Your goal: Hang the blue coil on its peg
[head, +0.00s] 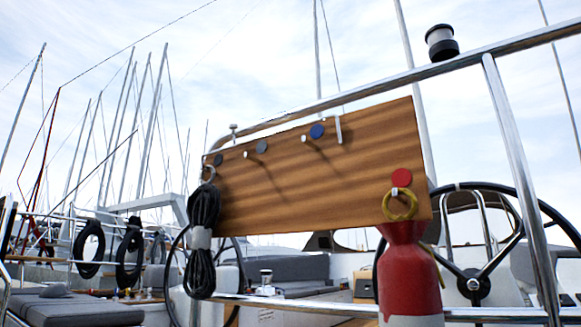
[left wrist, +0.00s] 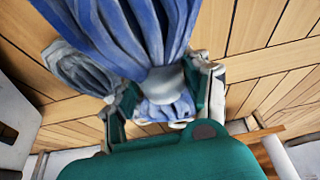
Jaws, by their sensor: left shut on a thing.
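The blue coil (left wrist: 140,28) fills the top of the left wrist view, with a pale wrap (left wrist: 163,80) around its gathered part. My left gripper (left wrist: 162,90) is shut on the coil near this wrap, one finger on each side. The coil's far end is out of frame. In the head view a wooden board (head: 350,170) carries pegs marked by coloured discs. The blue disc (head: 317,131) is near the board's top edge, and the bare peg (head: 305,138) beside it sticks out. Neither gripper shows in the head view.
A black coil (head: 203,235) hangs at the board's left end. A red fender (head: 408,270) hangs by a yellow loop (head: 399,206) under a red disc (head: 401,177). A steel rail (head: 400,77) runs above. A grey-blue bundle (left wrist: 80,68) is beside the blue coil.

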